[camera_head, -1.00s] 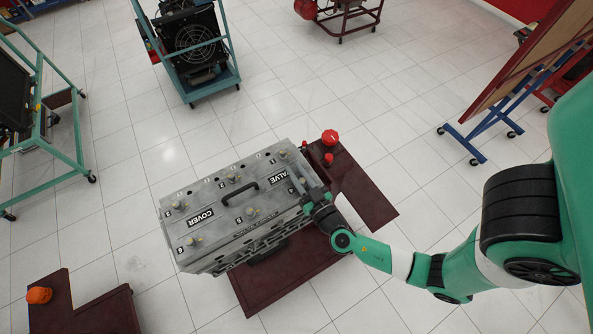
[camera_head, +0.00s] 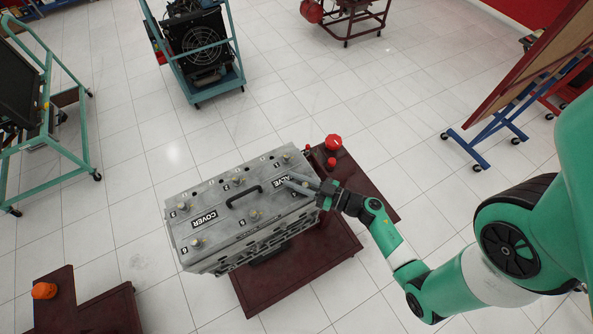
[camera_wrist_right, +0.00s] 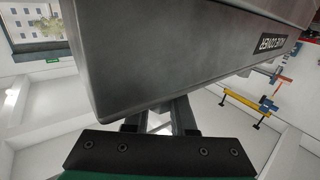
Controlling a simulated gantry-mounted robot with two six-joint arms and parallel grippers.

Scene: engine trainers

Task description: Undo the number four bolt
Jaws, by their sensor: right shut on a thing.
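The grey valve cover (camera_head: 222,195) lies on the engine block in the head view, with several bolts in its top and small number labels mostly too small to read. Visible bolts include one at the far right corner (camera_head: 287,157) and one in the front row (camera_head: 253,215). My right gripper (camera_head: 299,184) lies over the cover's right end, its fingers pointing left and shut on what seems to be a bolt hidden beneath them. In the wrist view the gripper's fingers (camera_wrist_right: 165,118) stand apart, their tips hidden behind a large grey surface. My left gripper is not in view.
The engine stands on a dark red base (camera_head: 325,256) with a red knob (camera_head: 333,141) near its far right corner. A black handle (camera_head: 244,196) rises from the cover. Other trainers on wheeled frames (camera_head: 205,60) stand around. Tiled floor between them is free.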

